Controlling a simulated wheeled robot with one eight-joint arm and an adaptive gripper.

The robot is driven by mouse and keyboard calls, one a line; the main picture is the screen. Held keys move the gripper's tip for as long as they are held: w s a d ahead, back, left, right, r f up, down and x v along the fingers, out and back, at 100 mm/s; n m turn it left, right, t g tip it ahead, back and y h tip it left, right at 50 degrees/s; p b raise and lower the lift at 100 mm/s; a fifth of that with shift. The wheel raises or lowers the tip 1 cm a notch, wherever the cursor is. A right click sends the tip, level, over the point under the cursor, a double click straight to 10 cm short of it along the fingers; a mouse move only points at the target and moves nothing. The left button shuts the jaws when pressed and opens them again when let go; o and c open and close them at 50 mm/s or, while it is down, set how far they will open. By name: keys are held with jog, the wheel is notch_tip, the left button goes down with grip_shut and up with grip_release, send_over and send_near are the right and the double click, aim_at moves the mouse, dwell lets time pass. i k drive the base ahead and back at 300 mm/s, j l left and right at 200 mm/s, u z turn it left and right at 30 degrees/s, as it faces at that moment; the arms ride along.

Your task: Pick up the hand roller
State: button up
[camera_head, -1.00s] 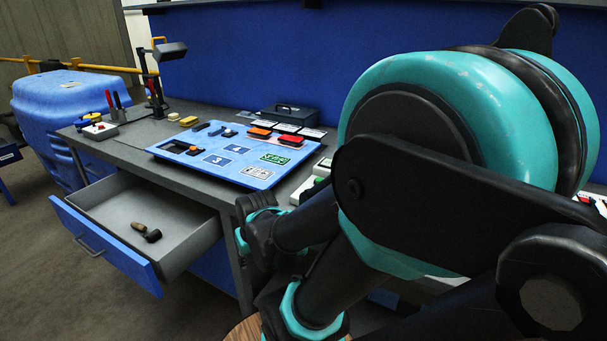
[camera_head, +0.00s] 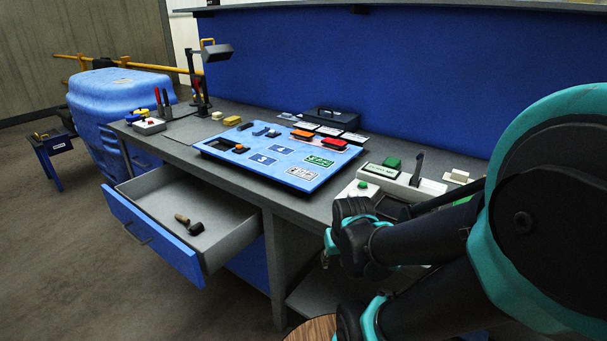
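The hand roller (camera_head: 189,223) lies in the open drawer (camera_head: 225,238) under the bench. It has a wooden-coloured handle and a dark roller head, and it lies on the drawer floor near the front panel. The end of my arm, in teal and black, shows at the right of the drawer, in front of the bench edge. My gripper's fingers cannot be made out clearly, so I cannot tell whether it is open or shut. The roller is well apart from my arm.
A blue board (camera_head: 268,167) with numbered places and small parts lies on the grey bench. A lamp (camera_head: 217,51), a dark toolbox (camera_head: 333,117) and a green-and-white device (camera_head: 384,170) stand on the bench. The floor before the drawer is clear.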

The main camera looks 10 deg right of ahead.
aim_at(196, 229)
jog(key=i+j+u, duration=0.25)
jog(key=i+u, duration=0.2)
jog(key=i+j+u, duration=0.1)
jog(key=i+u, duration=0.35)
